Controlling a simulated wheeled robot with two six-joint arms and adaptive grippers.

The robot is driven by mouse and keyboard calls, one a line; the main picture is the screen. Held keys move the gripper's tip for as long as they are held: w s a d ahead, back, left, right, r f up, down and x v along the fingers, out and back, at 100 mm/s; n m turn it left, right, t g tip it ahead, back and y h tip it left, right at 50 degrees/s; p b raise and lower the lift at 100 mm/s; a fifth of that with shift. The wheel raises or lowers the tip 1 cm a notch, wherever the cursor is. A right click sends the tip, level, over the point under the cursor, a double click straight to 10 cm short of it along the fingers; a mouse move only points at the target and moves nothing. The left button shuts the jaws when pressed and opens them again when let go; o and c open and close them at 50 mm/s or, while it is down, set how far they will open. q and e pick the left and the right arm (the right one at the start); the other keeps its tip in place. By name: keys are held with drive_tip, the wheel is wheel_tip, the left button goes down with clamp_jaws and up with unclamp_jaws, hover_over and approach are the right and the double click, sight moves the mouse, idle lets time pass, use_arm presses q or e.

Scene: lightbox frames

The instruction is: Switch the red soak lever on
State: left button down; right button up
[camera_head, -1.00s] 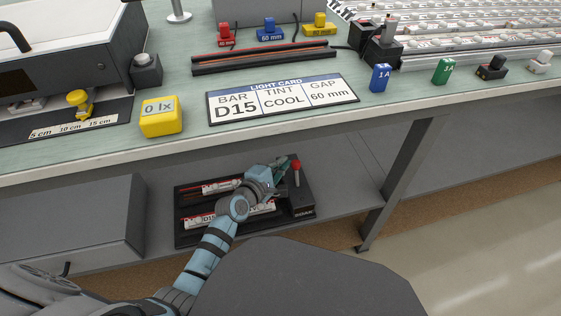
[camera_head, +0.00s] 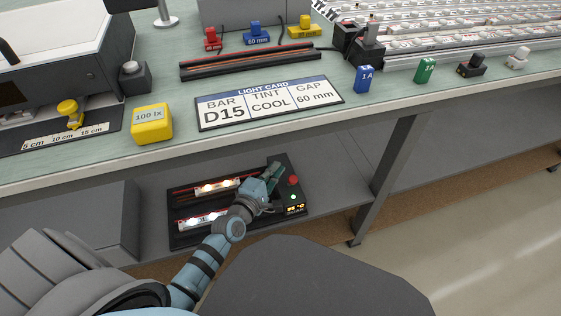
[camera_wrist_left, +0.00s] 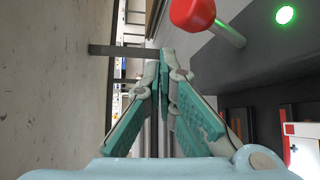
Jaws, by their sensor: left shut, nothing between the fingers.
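The red soak lever (camera_head: 293,181) stands at the right end of a black soak tray (camera_head: 178,240) on the low shelf. Its red knob also shows at the top of the left wrist view (camera_wrist_left: 192,14), on a metal rod. A green light (camera_head: 293,197) glows beside the lever, and a small display (camera_head: 295,209) is lit. Light bars (camera_head: 215,187) in the tray glow. My left gripper (camera_head: 275,171) is just left of the lever, apart from it. In the wrist view its fingertips (camera_wrist_left: 166,58) are together and empty. My right gripper is not in view.
The workbench edge (camera_head: 290,121) overhangs the shelf. A table leg (camera_head: 385,185) stands to the right and a grey box (camera_head: 70,222) to the left. The yellow meter (camera_head: 151,122) on the bench reads 100 lx. A light card (camera_head: 268,103) lies beside it.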

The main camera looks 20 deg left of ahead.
use_arm(q)
drive_tip(key=s+a, duration=0.1)
drive_tip(key=s, duration=0.1)
drive_tip(key=s+a+f+b, duration=0.1)
drive_tip(key=s, duration=0.2)
drive_tip(key=s+a+b, duration=0.1)
drive_tip(key=s+a, duration=0.1)
drive_tip(key=shift+s+f, duration=0.3)
drive_tip(key=shift+f, duration=0.05)
drive_tip(key=shift+s+a, duration=0.1)
drive_tip(key=shift+s, duration=0.25)
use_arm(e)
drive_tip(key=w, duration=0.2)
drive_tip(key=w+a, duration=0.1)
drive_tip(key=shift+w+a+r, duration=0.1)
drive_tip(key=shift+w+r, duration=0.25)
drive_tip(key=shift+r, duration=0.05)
